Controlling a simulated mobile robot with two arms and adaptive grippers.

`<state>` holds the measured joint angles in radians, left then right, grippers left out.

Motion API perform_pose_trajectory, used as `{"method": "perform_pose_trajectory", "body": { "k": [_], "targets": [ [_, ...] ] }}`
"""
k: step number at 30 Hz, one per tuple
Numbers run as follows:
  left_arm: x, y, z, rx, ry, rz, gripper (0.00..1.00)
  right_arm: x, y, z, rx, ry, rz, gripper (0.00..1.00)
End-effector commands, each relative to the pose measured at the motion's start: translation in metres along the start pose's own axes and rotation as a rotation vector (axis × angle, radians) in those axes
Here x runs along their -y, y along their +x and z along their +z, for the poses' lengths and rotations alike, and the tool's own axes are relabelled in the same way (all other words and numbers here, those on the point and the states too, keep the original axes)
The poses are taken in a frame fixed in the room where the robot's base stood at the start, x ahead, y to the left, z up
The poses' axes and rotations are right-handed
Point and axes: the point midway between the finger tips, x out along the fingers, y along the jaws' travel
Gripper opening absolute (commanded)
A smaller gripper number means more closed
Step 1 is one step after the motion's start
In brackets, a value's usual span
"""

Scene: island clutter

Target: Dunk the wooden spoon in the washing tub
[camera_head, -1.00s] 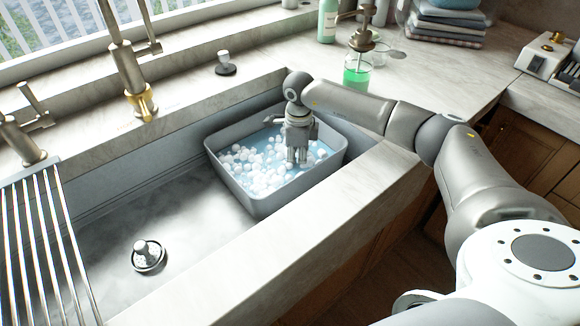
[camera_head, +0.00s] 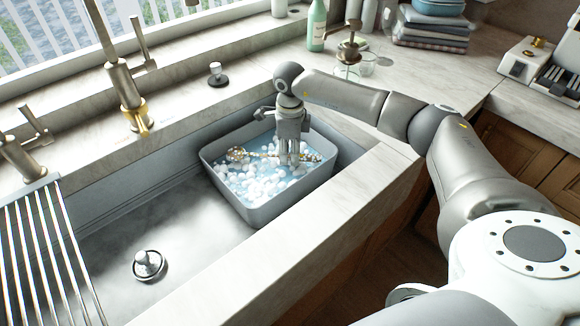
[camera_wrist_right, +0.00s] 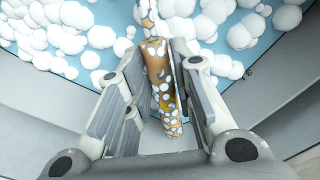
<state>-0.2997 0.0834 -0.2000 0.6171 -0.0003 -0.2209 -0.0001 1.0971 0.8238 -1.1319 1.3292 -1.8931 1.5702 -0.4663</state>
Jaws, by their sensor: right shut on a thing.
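The grey washing tub (camera_head: 262,214) stands in the right part of the sink, holding blue water covered in white foam balls. The wooden spoon (camera_head: 238,154) lies roughly level across the tub at the foam surface, its head toward the left and flecked with foam. My right gripper (camera_head: 289,162) points down over the tub and is shut on the spoon's handle. In the right wrist view, the foam-spotted brown handle (camera_wrist_right: 157,68) shows between the fingers (camera_wrist_right: 160,85). Whether the spoon's underside is in the water is hidden. My left gripper is out of view.
Sink rims surround the tub; the front rim (camera_head: 300,235) is close. The sink floor (camera_head: 170,225) to the left is clear except for a drain plug (camera_head: 148,265). A faucet (camera_head: 128,95), a drying rack (camera_head: 40,250) and a green bottle (camera_head: 317,28) stand around.

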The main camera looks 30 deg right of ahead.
Motion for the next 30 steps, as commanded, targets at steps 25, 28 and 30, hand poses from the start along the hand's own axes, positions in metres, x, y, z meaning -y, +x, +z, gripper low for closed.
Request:
{"method": "perform_pose_trajectory", "body": {
  "k": [25,28,30],
  "targets": [
    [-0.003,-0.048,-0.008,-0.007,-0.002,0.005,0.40,0.000,-0.070,0.000,0.000,0.000,0.000,0.00],
    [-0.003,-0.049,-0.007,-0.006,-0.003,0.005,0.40,0.000,-0.072,0.000,0.000,0.000,0.000,0.00],
    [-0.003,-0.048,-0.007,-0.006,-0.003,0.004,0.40,0.000,-0.071,0.000,0.000,0.000,0.001,0.00]
  ]
}}
